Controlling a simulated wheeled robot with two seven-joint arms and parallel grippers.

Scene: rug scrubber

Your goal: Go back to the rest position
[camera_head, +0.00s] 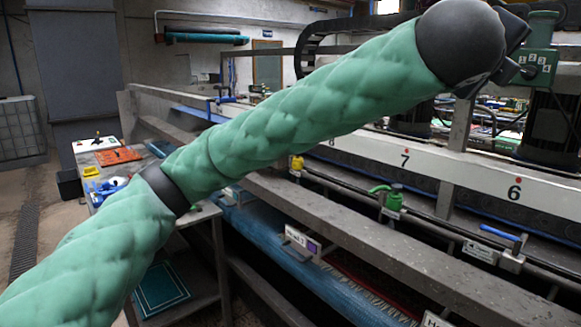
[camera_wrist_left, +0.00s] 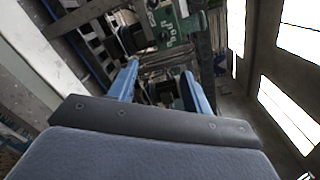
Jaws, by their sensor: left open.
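My left arm (camera_head: 290,110) in its green padded sleeve crosses the head view from lower left to upper right. It ends in a dark round wrist (camera_head: 460,42), raised in front of the machine. The fingers are not clear in the head view. In the left wrist view my left gripper (camera_wrist_left: 160,84) shows two blue fingers, apart, with nothing seen between them. Beyond them is green machinery (camera_wrist_left: 172,28), and the view is tilted. My right gripper is in neither view.
The scrubber's long rail (camera_head: 405,160), numbered 7 and 6, runs across the right, with a grey beam (camera_head: 350,235) below. A green numbered box (camera_head: 538,68) is close beside my wrist. A bench with tools and an orange item (camera_head: 118,156) stands left. Floor (camera_head: 50,220) shows at far left.

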